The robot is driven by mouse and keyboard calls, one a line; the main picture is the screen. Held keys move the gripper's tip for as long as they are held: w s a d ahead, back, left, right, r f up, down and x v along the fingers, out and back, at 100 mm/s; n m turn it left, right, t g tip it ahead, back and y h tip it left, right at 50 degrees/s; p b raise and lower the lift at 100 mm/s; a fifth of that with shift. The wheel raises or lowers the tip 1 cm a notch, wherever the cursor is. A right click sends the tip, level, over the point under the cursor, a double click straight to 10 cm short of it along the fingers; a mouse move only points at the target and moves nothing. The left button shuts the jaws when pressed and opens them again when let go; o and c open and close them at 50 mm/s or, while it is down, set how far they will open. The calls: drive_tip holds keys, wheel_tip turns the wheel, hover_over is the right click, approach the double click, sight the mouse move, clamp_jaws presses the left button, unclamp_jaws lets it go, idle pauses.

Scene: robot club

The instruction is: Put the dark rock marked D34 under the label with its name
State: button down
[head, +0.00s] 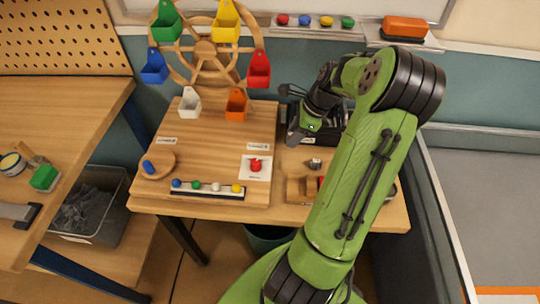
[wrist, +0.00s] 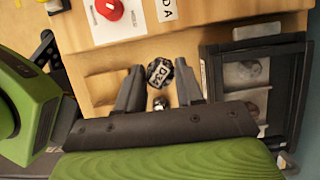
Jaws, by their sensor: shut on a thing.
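The dark rock marked D34 (wrist: 160,72) shows in the wrist view between the fingers of my gripper (wrist: 159,80), which is shut on it. Its white patch with the mark faces the camera. In the head view my gripper (head: 309,112) is over the black tray area, and I cannot make out the rock there. A white label (wrist: 166,10) with dark letters lies beyond the rock, partly cut off by the picture edge. In the head view, two small labels lie on the board, one at the left (head: 167,141) and one at the right (head: 257,146); their text is too small to read.
A black tray (wrist: 297,90) with greyish pieces stands beside my gripper. A small shiny grey thing (wrist: 160,104) lies near the rock.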

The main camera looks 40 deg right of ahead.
sight(287, 159)
wheel_tip(287, 159, down, 9)
drive_tip(key=b, duration=0.3)
drive_tip(key=shift+r, duration=0.35)
drive_tip(key=c, duration=0.7)
unclamp_jaws()
